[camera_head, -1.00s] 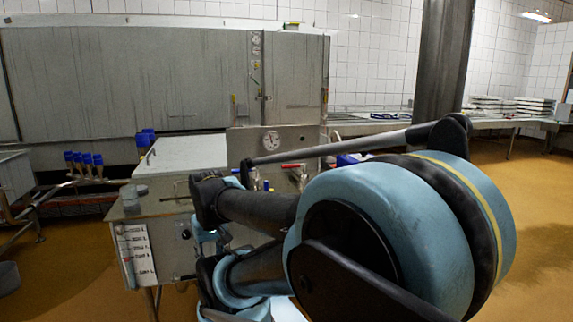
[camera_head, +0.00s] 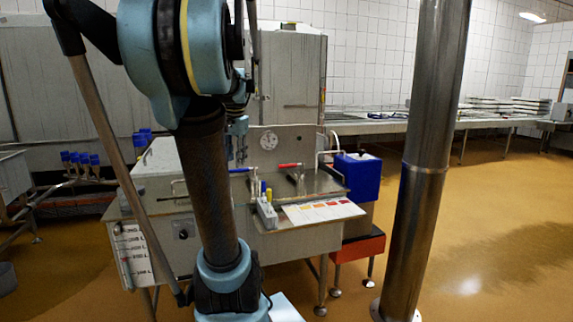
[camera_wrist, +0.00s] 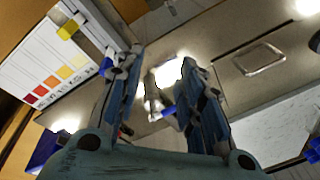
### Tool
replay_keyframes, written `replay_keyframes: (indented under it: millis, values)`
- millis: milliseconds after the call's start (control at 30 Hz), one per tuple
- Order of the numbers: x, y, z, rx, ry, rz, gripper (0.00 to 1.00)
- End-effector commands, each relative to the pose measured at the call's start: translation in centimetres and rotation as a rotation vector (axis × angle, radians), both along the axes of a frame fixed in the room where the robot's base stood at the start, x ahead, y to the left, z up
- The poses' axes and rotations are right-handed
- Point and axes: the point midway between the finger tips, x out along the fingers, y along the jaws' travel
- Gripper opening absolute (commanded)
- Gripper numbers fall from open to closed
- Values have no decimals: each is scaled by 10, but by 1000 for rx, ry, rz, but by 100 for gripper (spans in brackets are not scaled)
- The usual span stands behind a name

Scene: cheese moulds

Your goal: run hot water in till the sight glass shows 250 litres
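The vat's sight glass with its marked scale (camera_head: 131,250) is at the front left of the steel vat (camera_head: 165,205); its level is too small to read. A red-handled tap lever (camera_head: 290,166) and a blue-handled one (camera_head: 241,170) are at the back of the vat's steel top. A round dial (camera_head: 268,141) is on the panel above. My gripper (camera_head: 238,125) is partly hidden by my arm, above the blue lever. In the wrist view my gripper (camera_wrist: 160,66) is open, with a metal tap (camera_wrist: 154,97) and a blue tip (camera_wrist: 168,112) below, between its fingers.
A color chart (camera_head: 320,210) lies on the front ledge beside a grey holder (camera_head: 267,214) with blue and yellow pieces. Floor beyond is clear.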

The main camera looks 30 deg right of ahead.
Motion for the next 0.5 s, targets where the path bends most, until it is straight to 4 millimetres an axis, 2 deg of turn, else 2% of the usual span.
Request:
replay_keyframes:
  millis: [33, 200, 367, 500]
  values:
    - [12, -22, 12, 10, -2, -67, 35]
    - [42, -91, 41, 47, -8, -285, 35]
    - [61, -162, 62, 79, -17, -487, 35]
    - [69, -217, 74, 105, -24, -636, 35]
